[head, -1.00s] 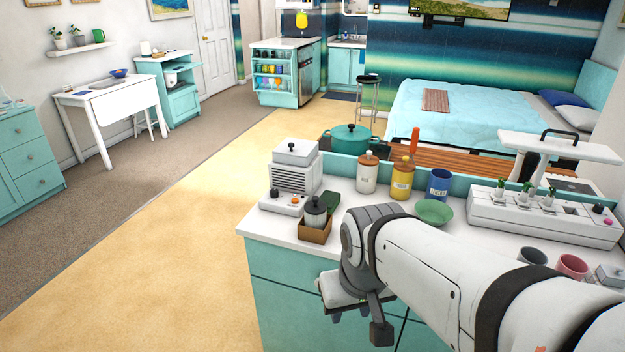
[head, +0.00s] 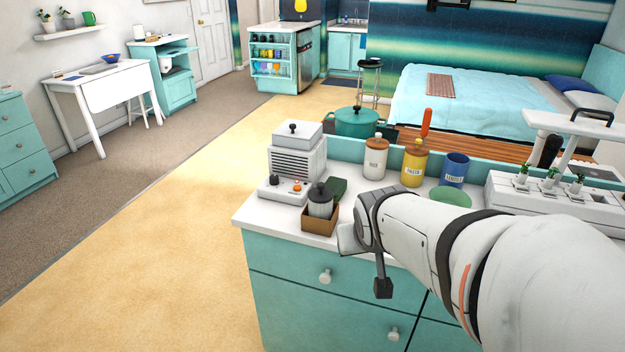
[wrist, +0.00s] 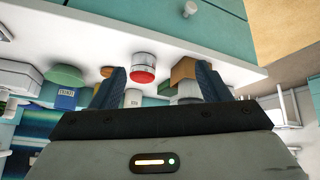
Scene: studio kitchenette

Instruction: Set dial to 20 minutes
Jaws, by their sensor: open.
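A round white item with a red rim (wrist: 144,68), possibly a timer with a dial, stands near the counter's edge in the wrist view. No markings or setting can be read on it. In the head view I cannot see it; my arm covers that part of the counter. My gripper (wrist: 160,82) is open, its two blue fingers apart with the round item between and beyond them in the picture. I see no contact. In the head view the fingertips are hidden behind my wrist. A countertop appliance (head: 297,158) at the left has small knobs on its base (head: 286,188).
On the white counter (head: 262,222) are a brown box (head: 319,222) holding a dark-lidded jar, a white canister (head: 375,160), a yellow canister (head: 413,165), a blue canister (head: 455,171) and a green bowl (head: 451,196). Teal drawers (head: 290,280) lie below. Floor at the left is clear.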

